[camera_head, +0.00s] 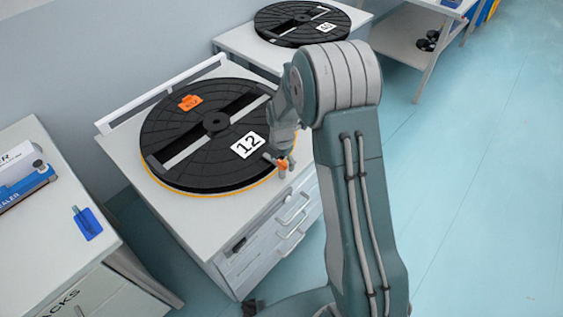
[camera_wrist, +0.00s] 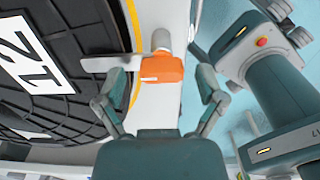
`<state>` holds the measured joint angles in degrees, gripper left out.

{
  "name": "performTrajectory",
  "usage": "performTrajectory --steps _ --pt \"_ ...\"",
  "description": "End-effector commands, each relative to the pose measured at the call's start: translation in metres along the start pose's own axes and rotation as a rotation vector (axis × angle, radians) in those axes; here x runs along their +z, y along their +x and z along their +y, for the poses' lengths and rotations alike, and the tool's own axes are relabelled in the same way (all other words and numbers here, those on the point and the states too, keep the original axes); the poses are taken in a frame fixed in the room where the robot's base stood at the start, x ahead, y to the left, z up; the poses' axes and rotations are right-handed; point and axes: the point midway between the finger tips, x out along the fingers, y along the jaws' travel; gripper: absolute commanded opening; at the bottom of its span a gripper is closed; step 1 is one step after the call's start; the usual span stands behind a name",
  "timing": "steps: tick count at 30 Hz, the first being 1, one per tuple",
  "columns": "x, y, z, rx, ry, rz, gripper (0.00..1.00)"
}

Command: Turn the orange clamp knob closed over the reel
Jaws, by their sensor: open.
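The orange clamp knob (camera_head: 283,164) sits at the front right edge of the reel marked 12 (camera_head: 190,165), near the edge of the station top. In the wrist view the knob (camera_wrist: 162,70) shows between the two fingers of my gripper (camera_wrist: 163,82), with gaps on both sides. My gripper is open and holds nothing. A pale clamp bar (camera_wrist: 102,63) runs left from the knob and overlaps the rim of the black reel (camera_wrist: 70,30) in the picture. I cannot tell whether it presses on the reel. My arm hides part of the station in the head view.
An orange tag (camera_head: 190,102) lies on the reel's far left part. A second black reel (camera_head: 290,18) rests on a station behind. A side table (camera_head: 50,225) with a blue tag (camera_head: 87,223) stands at left. Drawer handles (camera_head: 293,212) project from the station front.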

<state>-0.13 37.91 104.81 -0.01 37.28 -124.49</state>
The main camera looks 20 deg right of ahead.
Motion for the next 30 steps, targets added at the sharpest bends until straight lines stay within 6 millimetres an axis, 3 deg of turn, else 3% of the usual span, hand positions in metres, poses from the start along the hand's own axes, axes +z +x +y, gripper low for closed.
performTrajectory --steps 15,21,30 --pt "0.001 -0.098 0.002 0.002 0.0 -0.002 0.89" --pt "0.0 -0.112 0.002 -0.001 0.0 0.0 0.89" --pt "0.0 -0.112 0.002 -0.001 0.0 -0.001 0.89"
